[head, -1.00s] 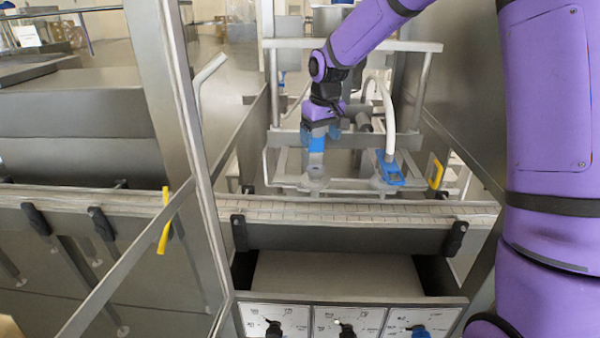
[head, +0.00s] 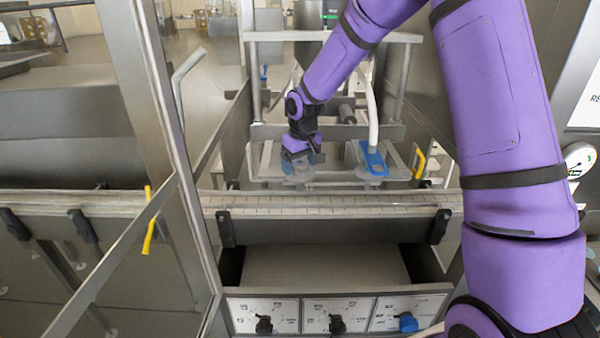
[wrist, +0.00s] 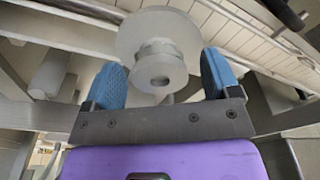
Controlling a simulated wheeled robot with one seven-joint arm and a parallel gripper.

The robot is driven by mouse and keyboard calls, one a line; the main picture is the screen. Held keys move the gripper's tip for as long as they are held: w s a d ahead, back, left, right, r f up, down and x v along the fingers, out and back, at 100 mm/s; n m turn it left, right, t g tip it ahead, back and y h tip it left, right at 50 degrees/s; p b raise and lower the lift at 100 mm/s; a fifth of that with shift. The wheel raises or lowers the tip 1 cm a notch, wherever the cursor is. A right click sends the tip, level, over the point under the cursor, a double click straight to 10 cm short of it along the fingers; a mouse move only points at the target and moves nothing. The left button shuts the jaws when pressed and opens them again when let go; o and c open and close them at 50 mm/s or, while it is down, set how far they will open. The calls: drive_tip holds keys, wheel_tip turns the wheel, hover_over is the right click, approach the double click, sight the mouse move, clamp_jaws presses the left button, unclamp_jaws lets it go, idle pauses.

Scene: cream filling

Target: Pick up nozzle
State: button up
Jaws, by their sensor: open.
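The nozzle is a grey round piece with a wide flange and a narrower hollow neck. In the wrist view the nozzle (wrist: 158,68) lies between the two blue finger pads of my gripper (wrist: 162,64), with gaps visible on both sides. In the head view my gripper (head: 300,164) is down over the left nozzle position, and only the grey lower part of the nozzle (head: 298,181) shows beneath it. My gripper is open. The fingers and wrist hide most of the nozzle in the head view.
A second grey fitting with a blue clamp (head: 373,160) and a white hose (head: 373,112) stands close to the right. A metal rail (head: 330,131) runs behind my gripper. The conveyor belt (head: 330,203) and a panel with knobs (head: 335,314) are in front.

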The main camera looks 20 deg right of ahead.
drive_tip(key=shift+f, duration=0.15)
drive_tip(key=c, duration=1.1)
